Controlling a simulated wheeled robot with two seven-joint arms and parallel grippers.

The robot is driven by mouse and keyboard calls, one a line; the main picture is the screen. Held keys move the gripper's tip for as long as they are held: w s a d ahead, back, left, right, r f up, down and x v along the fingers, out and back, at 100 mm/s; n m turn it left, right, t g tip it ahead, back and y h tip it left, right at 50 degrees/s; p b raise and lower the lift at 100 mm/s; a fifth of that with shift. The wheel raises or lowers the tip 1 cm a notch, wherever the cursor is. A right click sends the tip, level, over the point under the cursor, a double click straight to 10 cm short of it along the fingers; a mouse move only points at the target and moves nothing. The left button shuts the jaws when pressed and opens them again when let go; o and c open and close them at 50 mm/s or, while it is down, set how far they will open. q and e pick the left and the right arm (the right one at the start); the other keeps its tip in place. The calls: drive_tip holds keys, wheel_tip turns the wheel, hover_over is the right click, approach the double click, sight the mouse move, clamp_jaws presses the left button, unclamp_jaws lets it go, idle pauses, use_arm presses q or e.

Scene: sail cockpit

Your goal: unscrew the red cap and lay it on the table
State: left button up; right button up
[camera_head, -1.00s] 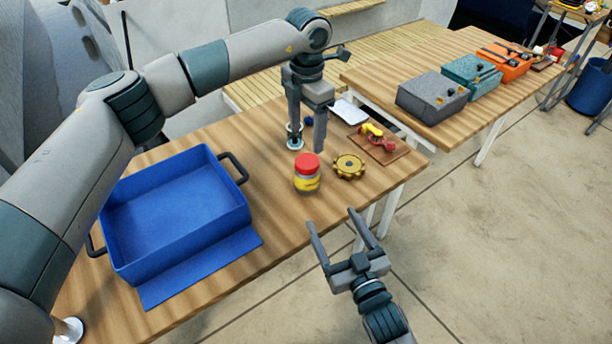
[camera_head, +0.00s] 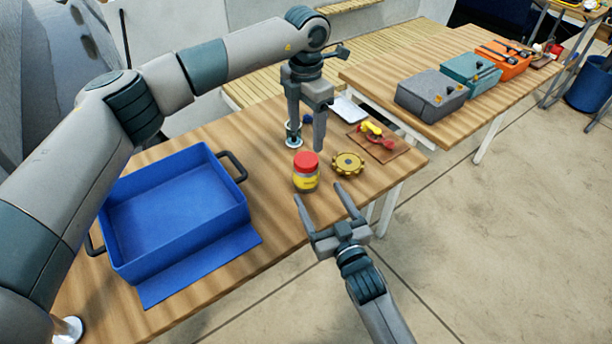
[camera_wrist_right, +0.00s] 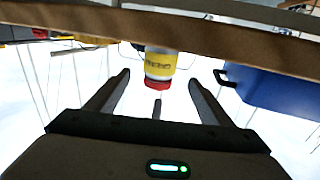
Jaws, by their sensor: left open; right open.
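The red cap (camera_head: 306,160) sits on top of an upright jar with a yellow label (camera_head: 306,183) near the table's front edge. In the right wrist view the picture is upside down, with the red cap (camera_wrist_right: 160,85) below the jar (camera_wrist_right: 160,62), beyond and between the fingers. My left gripper (camera_head: 306,138) is open and empty, pointing down just behind the jar. My right gripper (camera_head: 318,192) is open and empty in front of the table, its fingers pointing toward the jar but apart from it. The wooden table (camera_head: 270,195) has free room left of the jar.
A brass gear (camera_head: 348,164) lies close right of the jar. A board (camera_head: 388,152) with red and yellow parts and a white tray (camera_head: 348,110) lie beyond. A metal cylinder (camera_head: 294,138) stands behind the jar. A large blue bin (camera_head: 175,215) fills the table's left part.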

sight(311, 180)
drive_tip(key=x, duration=0.9)
drive_tip(key=shift+w+a, duration=0.15)
drive_tip(key=shift+w, duration=0.25)
drive_tip(key=shift+c, duration=0.4)
